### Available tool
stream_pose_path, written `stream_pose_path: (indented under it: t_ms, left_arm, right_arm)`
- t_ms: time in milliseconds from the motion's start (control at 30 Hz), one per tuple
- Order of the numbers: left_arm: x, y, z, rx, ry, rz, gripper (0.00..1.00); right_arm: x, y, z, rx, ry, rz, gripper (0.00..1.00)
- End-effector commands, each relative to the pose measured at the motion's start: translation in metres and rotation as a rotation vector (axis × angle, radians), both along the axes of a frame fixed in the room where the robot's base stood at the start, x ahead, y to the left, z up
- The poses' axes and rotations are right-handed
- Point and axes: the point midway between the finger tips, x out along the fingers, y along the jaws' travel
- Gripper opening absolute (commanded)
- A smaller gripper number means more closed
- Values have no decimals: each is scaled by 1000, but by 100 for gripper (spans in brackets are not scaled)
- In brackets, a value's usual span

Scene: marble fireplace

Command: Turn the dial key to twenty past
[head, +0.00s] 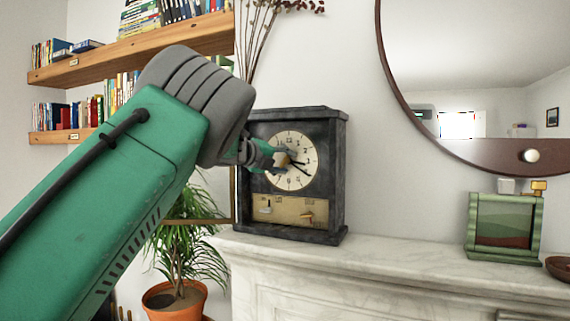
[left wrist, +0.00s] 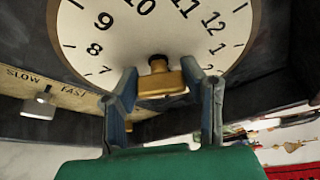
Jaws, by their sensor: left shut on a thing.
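A dark clock (head: 254,190) stands on the marble mantel with a cream dial (head: 296,180). A long black hand points to the lower right, near the four, and a shorter one points right. My left gripper (head: 275,158) is at the dial centre, shut on the brass dial key. In the left wrist view the key (left wrist: 158,84) sits between the two fingers of my left gripper (left wrist: 160,88), on a dark stem at the dial. The clock hands are hidden in that view. My right gripper is not in view.
A brass panel (head: 284,208) below the dial has a slider marked slow and fast (left wrist: 42,97) and a brass lever (head: 308,218). A green framed object (head: 505,226) and a bowl (head: 559,267) stand right on the mantel (head: 400,263). A plant (head: 185,250) is below left.

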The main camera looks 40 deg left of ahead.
Motion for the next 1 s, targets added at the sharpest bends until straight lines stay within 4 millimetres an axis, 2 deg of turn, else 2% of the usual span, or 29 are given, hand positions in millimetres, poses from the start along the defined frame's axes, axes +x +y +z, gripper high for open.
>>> stream_pose_path:
  t_ms: [33, 433, 467, 500, 833, 1000]
  left_arm:
    - [0, -1, -10, 2, 19, -4, 8]
    - [0, -1, -11, 5, 20, -5, 8]
    - [0, 0, -11, 5, 20, -5, 47]
    - [0, 0, -11, 5, 19, -4, 59]
    - [-3, 1, -4, 7, 9, -2, 59]
    - [-22, 4, 1, 5, 8, 0, 59]
  right_arm:
    - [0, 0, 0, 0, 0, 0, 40]
    - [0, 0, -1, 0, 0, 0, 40]
    - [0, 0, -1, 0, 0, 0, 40]
    - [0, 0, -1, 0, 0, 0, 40]
    - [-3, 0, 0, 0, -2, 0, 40]
    - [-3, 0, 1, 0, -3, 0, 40]
